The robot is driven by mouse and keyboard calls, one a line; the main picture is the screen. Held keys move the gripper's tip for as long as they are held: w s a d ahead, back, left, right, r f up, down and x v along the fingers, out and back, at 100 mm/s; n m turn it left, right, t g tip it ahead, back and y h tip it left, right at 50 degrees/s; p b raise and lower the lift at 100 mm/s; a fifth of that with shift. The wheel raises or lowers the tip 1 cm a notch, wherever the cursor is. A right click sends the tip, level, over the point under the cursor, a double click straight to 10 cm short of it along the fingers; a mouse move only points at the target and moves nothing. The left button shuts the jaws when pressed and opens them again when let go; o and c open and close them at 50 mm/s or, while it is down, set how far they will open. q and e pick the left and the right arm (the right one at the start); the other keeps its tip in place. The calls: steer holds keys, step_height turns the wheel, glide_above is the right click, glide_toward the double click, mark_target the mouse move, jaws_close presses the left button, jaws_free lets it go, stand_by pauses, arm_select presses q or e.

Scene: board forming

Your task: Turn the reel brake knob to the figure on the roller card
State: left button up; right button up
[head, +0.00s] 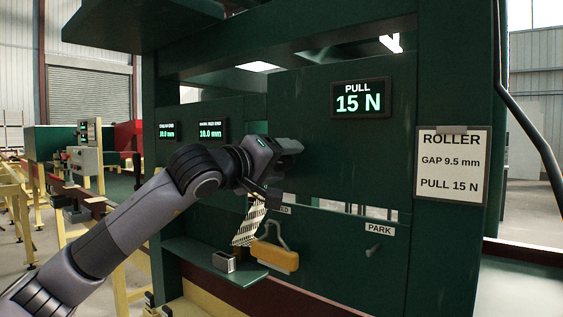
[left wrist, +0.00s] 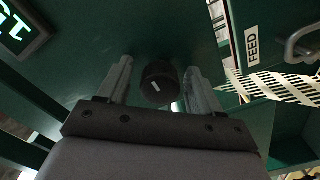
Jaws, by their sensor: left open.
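The brake knob (left wrist: 158,84) is dark and round with a white mark. In the left wrist view it sits between the two fingers of my left gripper (left wrist: 160,88), with a gap on each side. In the head view my left gripper (head: 288,148) is at the green panel and hides the knob. The pull display (head: 360,99) reads PULL 15 N. The roller card (head: 452,170) on the right post reads GAP 9.5 mm and PULL 15 N, so the pull figures match. My right gripper is out of view.
Two small displays (head: 210,130) at left read about 10.0 mm. A PARK label (head: 379,229) with a peg is to the right. A FEED label (left wrist: 251,45) shows too.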

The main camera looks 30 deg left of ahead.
arm_select(q)
steer(key=s+b, duration=0.2)
steer(key=s, duration=0.5)
steer(key=shift+a, duration=0.25)
